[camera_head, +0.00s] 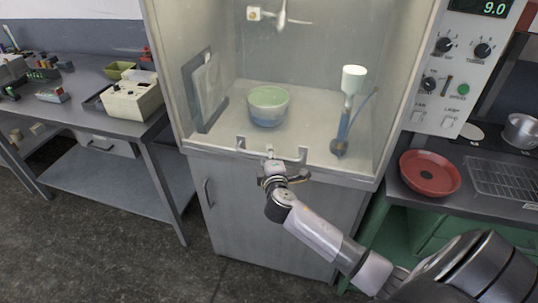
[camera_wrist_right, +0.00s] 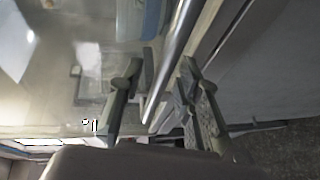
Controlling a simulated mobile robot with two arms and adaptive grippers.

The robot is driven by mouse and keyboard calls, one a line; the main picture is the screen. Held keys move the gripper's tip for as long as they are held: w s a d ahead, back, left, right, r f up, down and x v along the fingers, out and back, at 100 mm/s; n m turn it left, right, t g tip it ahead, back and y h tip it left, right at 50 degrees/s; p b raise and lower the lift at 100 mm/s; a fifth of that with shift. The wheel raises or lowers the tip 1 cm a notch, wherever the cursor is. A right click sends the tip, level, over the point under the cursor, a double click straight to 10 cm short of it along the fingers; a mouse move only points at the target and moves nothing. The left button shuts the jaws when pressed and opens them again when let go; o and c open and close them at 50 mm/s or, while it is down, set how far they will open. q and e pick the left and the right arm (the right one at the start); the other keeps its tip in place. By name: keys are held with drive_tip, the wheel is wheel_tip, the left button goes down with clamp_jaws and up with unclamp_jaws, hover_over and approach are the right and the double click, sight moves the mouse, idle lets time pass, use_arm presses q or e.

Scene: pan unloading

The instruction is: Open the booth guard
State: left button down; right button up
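The booth guard (camera_head: 215,105) looks like a clear pane across the booth's front, in its lowered position. Its handle (camera_head: 303,153) is at the bottom edge, with two upright brackets showing in the head view. My right gripper (camera_head: 271,160) is at the handle's middle, between the brackets. In the right wrist view, the fingers of my right gripper (camera_wrist_right: 160,85) are spread apart, with the pale handle bar (camera_wrist_right: 178,50) running between them. There is a visible gap beside the bar. My left gripper is not in view.
Behind the guard are a green and blue bowl (camera_head: 268,106) and a blue stand with a white cup-shaped top (camera_head: 353,80). Below is a grey cabinet (camera_head: 240,210). A red pan (camera_head: 430,173) lies on the right counter. A bench (camera_head: 85,85) stands left.

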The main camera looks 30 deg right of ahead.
drive_tip(key=shift+w, duration=0.1)
drive_tip(key=shift+c, duration=0.2)
clamp_jaws()
idle(0.7)
